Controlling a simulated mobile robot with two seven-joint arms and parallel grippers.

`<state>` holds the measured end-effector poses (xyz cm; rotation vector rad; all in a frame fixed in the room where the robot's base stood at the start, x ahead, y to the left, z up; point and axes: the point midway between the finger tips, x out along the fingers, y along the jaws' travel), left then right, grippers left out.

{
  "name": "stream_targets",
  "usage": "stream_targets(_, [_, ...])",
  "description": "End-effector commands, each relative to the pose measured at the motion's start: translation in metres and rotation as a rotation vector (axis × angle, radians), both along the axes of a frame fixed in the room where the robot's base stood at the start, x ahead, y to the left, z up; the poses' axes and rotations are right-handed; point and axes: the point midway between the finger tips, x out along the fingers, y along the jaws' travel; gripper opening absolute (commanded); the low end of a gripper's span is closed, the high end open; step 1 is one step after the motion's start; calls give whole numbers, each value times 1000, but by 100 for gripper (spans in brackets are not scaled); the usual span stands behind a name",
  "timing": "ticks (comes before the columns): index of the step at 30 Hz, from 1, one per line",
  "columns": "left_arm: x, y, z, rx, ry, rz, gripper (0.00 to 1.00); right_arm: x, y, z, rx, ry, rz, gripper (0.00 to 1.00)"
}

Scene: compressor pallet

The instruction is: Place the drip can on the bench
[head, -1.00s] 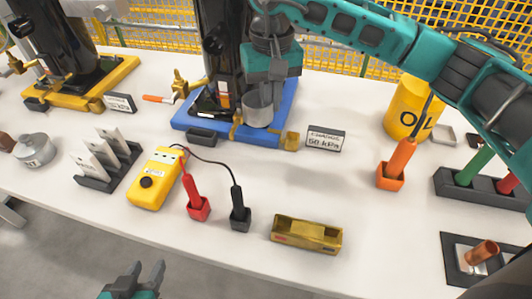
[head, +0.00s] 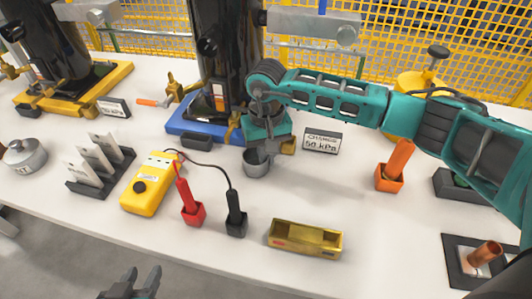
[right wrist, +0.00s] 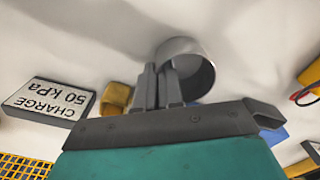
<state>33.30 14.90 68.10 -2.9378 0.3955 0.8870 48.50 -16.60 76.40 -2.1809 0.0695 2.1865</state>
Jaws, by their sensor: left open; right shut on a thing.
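The drip can (head: 256,167) is a small grey metal cup in front of the blue pallet (head: 178,129) in the head view. My right gripper (head: 268,149) is shut on its wall. The can also shows in the right wrist view (right wrist: 203,74), where the two fingers (right wrist: 158,87) pinch its side. The can is low over the white bench (head: 330,190); I cannot tell whether its bottom touches. My left gripper (head: 140,283) is open and empty at the bottom of the head view, off the bench's front edge.
A "CHARGE 50 kPa" sign (head: 322,141) stands right of the can. An orange holder (head: 390,178) is at right. Bare bench lies between.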

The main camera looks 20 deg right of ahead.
Motion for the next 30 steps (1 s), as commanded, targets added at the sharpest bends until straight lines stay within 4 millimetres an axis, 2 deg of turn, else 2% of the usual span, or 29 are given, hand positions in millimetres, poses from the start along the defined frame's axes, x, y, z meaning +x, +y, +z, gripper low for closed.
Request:
stream_targets(8, [-2, -1, -6, -5, 6, 4, 43, 0, 0, -3, 1, -1, 0, 0])
stream_targets(9, [-3, -1, -5, -5, 8, 3, 43, 0, 0, -2, 1, -1, 0, 10])
stream_targets(16, [-4, -1, -6, -5, 10, 3, 43, 0, 0, -2, 1, -1, 0, 32])
stream_targets(25, [-4, -1, -3, -3, 9, 3, 43, 0, 0, 1, 1, -1, 0, 33])
stream_targets(28, [-4, 0, 0, 0, 8, 1, 43, 1, 0, 10, 2, -4, 1, 33])
stream_targets(30, [-4, 0, 2, 0, 7, 0, 43, 2, 1, 23, 3, -5, 1, 33])
